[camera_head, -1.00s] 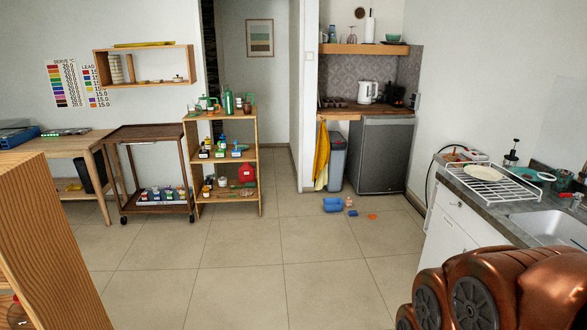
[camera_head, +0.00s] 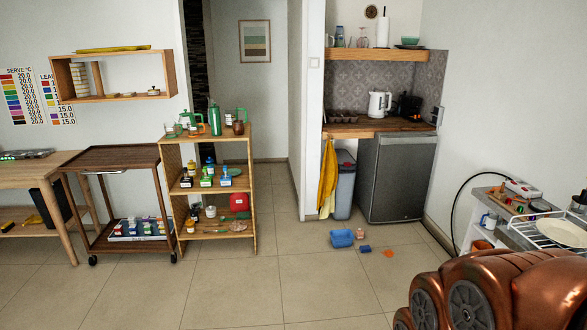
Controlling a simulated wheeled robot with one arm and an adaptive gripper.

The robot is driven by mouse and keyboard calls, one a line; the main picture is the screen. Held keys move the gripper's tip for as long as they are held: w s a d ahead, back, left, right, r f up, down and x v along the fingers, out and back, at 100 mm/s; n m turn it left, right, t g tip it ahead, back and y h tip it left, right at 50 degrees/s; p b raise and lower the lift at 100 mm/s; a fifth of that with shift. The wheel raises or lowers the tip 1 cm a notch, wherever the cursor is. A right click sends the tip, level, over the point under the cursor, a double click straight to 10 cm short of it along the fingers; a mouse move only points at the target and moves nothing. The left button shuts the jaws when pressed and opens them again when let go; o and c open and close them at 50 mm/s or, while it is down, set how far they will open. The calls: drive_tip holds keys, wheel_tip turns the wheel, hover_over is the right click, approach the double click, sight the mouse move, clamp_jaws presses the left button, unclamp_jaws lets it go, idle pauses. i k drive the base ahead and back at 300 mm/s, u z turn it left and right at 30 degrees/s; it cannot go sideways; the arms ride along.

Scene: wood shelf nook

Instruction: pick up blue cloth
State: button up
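Two blue things lie on the tiled floor in front of the fridge. One is a larger light-blue item (camera_head: 342,239), which looks like a small tub or a folded bundle. The other is a small darker blue piece (camera_head: 365,249) to its right, flat on the floor. I cannot tell at this size which of them is the blue cloth. My copper-coloured arm fills the lower right corner. My gripper is outside the picture.
A pinkish item (camera_head: 360,233) and an orange piece (camera_head: 388,253) lie beside the blue things. The fridge (camera_head: 398,180), grey bin (camera_head: 344,188) and hanging yellow cloth (camera_head: 328,175) stand behind. A shelf unit (camera_head: 252,200) and trolley (camera_head: 110,155) are left. The middle floor is clear.

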sight(362, 248)
drive_tip(key=i, duration=6)
drive_tip(key=z, duration=1.6)
